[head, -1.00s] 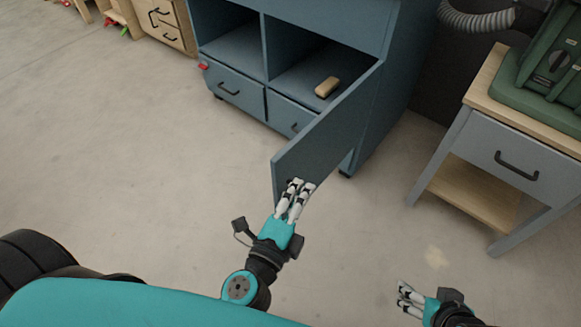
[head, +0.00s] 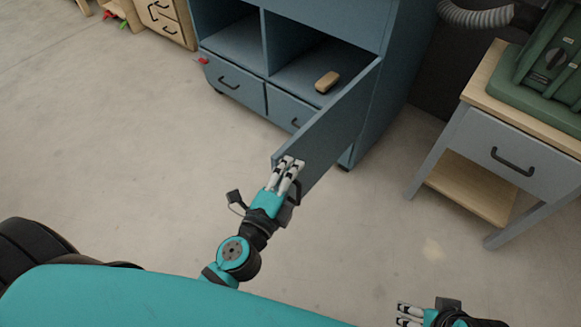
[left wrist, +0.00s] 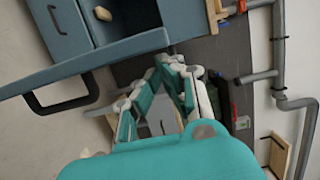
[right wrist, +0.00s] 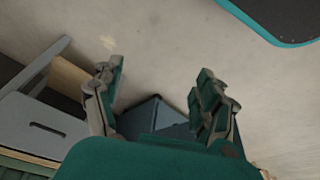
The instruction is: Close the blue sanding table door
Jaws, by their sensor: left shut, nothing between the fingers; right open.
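The blue sanding table (head: 380,95) stands at the back centre of the head view. Its blue door (head: 335,120) is swung open toward me, with a dark handle on its outer face. The left wrist view shows the door (left wrist: 110,58) edge-on with its black handle (left wrist: 65,95). My left gripper (head: 289,165) is shut and empty at the door's free edge, overlapping it in the head view; I cannot tell whether it touches. My right gripper (head: 402,312) is open and empty, low over the floor, apart from the door. It also shows in the right wrist view (right wrist: 160,85).
A tan block (head: 327,82) lies on the shelf inside the sanding table. Closed drawers (head: 232,85) are below. A grey side table (head: 500,150) with a green machine (head: 545,75) stands at the right. The floor between me and the furniture is clear.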

